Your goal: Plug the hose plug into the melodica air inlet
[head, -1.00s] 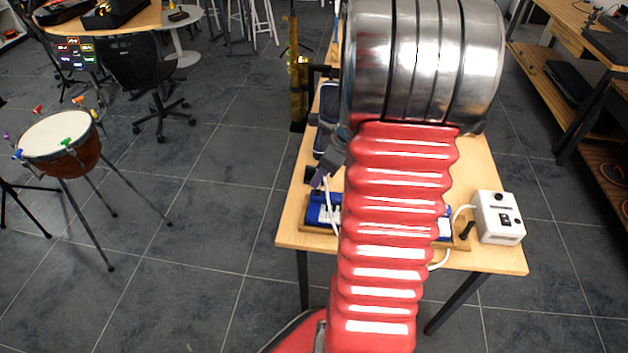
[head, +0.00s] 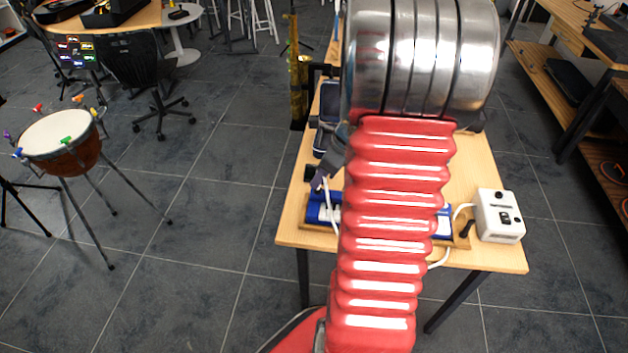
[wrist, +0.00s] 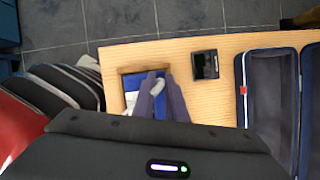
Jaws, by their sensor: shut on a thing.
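The blue melodica (head: 318,208) lies in a wooden tray on the table; my red arm hides its middle in the head view. One blue end (head: 444,224) shows right of the arm. In the wrist view the melodica (wrist: 133,82) lies partly behind my fingers. My gripper (head: 318,183) is above the melodica's left end. In the wrist view my gripper (wrist: 154,84) is shut on the pale hose plug (wrist: 153,77), mostly hidden between the fingers. The white hose (head: 330,208) hangs down from the gripper. The air inlet cannot be made out.
A white box (head: 498,217) with black knobs stands at the table's right, a white hose beside it. A small black box (wrist: 205,65) and an open dark case (wrist: 269,95) lie near the gripper. Bare wood (head: 485,160) shows at the right. A drum (head: 58,140) stands off left.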

